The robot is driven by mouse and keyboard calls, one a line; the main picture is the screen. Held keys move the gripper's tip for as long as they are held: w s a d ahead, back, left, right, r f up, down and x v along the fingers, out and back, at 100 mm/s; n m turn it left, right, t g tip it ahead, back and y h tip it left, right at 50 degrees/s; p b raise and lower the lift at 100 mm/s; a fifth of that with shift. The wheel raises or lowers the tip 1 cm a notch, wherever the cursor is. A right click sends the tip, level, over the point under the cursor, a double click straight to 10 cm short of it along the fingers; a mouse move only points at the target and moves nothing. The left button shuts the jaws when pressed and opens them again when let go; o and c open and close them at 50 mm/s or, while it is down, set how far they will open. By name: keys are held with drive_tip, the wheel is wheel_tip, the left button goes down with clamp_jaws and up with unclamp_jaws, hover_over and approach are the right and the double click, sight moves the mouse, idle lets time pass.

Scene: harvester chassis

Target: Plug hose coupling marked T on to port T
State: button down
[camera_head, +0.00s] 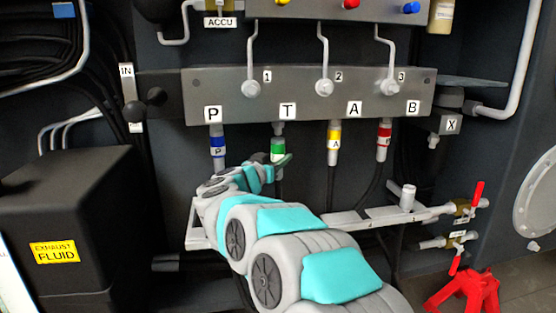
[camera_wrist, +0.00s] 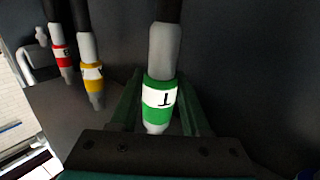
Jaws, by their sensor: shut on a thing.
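The green hose coupling with a white T label (camera_head: 278,150) is upright, directly below port T (camera_head: 279,127) on the grey manifold block. From the head view I cannot tell whether the two touch. My gripper (camera_head: 273,163) is shut on this coupling, partly hiding its lower part.
The blue P coupling (camera_head: 218,147) hangs left of T. The yellow A coupling (camera_head: 334,140) and red B coupling (camera_head: 384,138) hang to the right. A grey rail (camera_head: 385,217) with red-handled valves lies lower right. A black exhaust fluid tank (camera_head: 70,215) stands left.

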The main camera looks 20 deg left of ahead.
sight(275, 149)
drive_tip(key=shift+r, duration=1.7)
drive_tip(key=shift+c, duration=1.5)
unclamp_jaws()
drive_tip(key=shift+f, duration=0.1)
drive_tip(key=shift+s, duration=0.1)
